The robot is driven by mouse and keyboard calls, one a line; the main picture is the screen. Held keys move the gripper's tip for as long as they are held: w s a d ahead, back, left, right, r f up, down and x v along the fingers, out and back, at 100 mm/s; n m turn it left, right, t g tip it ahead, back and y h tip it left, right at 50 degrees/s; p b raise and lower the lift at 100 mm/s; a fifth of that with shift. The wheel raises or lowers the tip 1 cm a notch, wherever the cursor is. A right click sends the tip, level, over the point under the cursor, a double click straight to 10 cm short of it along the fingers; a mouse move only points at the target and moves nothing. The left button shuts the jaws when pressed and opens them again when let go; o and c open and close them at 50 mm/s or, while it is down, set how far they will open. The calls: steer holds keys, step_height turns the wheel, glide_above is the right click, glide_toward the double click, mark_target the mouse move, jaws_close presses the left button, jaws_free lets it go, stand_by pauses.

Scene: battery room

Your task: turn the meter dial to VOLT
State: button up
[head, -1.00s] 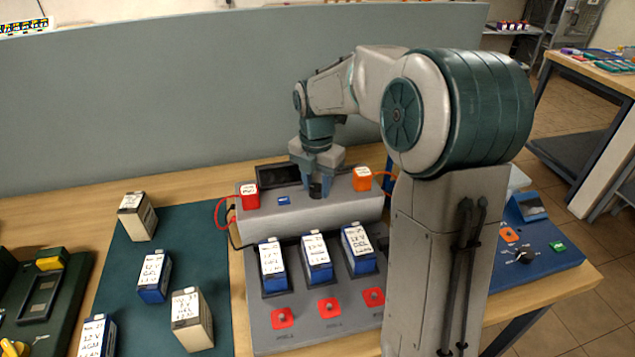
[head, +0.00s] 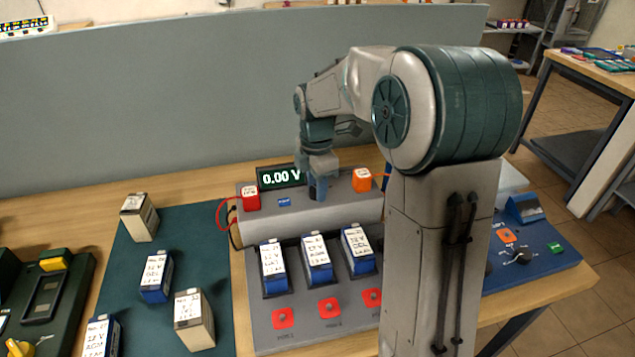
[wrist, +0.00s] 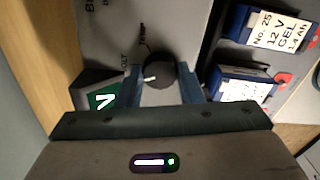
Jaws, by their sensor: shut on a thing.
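The meter (head: 310,213) is a grey box at the back of the bench, and its display (head: 281,177) is lit and reads 0.00 V. In the wrist view the meter dial (wrist: 160,72) is a round dark knob with a white pointer mark toward the left, on the side of the partly hidden VOLT label (wrist: 125,61). My gripper (wrist: 160,90) is shut on the dial, with one blue finger on each side. In the head view my gripper (head: 318,190) points down at the meter top and hides the dial.
A red block (head: 250,198) and an orange block (head: 362,180) stand on the meter at either side of my gripper. Several labelled batteries stand in front, including one in the grey panel (head: 317,259). A grey partition (head: 150,95) rises behind the bench.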

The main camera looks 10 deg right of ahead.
steer(key=shift+r+m, duration=0.1)
steer(key=shift+m, duration=2)
steer(key=o, duration=1)
steer(key=shift+c, duration=0.2)
step_height(320, 180, up, 14)
steer(key=shift+p, duration=0.3)
steer(key=shift+s, duration=0.1)
